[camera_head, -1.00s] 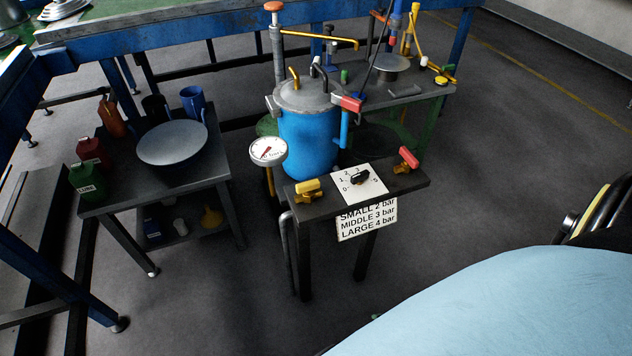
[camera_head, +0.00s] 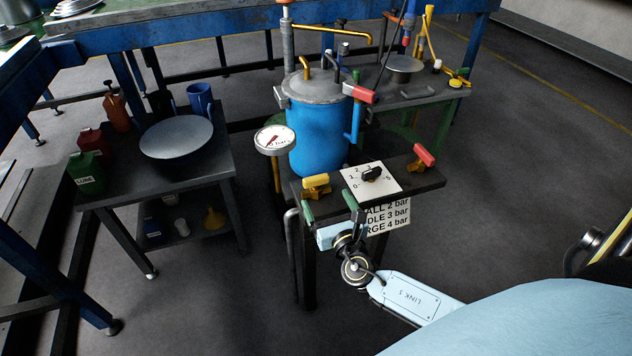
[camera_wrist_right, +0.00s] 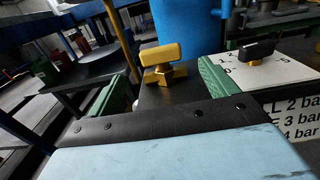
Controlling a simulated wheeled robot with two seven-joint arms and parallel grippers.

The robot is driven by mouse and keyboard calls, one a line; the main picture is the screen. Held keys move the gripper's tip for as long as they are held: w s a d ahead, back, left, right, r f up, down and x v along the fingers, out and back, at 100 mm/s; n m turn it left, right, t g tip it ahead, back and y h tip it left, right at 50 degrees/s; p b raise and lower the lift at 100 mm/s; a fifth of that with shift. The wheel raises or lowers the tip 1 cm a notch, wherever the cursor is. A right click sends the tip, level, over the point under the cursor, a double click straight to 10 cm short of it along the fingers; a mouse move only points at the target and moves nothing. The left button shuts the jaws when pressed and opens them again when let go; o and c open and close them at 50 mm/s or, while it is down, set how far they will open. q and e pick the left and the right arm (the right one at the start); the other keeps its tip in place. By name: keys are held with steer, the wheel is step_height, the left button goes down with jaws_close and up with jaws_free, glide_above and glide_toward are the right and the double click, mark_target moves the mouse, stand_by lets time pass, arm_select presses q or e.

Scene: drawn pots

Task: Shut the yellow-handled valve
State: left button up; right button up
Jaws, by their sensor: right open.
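The yellow-handled valve (camera_head: 316,185) sits at the left end of the small dark stand, with a brass body under its yellow handle. It also shows in the right wrist view (camera_wrist_right: 162,62), upright and ahead between my fingers. My right gripper (camera_head: 331,208) is open and empty, just in front of the valve and apart from it. Its green fingertips show in the wrist view (camera_wrist_right: 163,87), one on each side of the valve. My left gripper is not in view.
A black dial knob (camera_head: 372,174) on a white plate (camera_head: 385,184) and a red-handled valve (camera_head: 423,158) share the stand (camera_head: 400,192). A blue tank (camera_head: 319,137) and a round gauge (camera_head: 275,139) stand behind. A side table (camera_head: 215,163) stands left.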

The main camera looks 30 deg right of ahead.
mark_target(317, 183)
steer(key=b+x, duration=0.1)
steer(key=x, duration=0.7)
steer(key=shift+f+b, duration=0.1)
steer(key=shift+b, duration=0.2)
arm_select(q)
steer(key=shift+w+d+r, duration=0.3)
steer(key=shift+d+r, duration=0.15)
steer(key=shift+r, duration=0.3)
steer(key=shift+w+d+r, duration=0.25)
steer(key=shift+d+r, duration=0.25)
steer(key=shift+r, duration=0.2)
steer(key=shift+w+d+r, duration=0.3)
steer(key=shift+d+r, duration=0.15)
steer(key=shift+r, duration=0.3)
arm_select(e)
steer(key=shift+w+d, duration=0.15)
steer(key=shift+w, duration=0.35)
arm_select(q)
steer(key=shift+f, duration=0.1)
arm_select(e)
steer(key=c, duration=1)
arm_select(q)
steer(key=shift+b, duration=0.3)
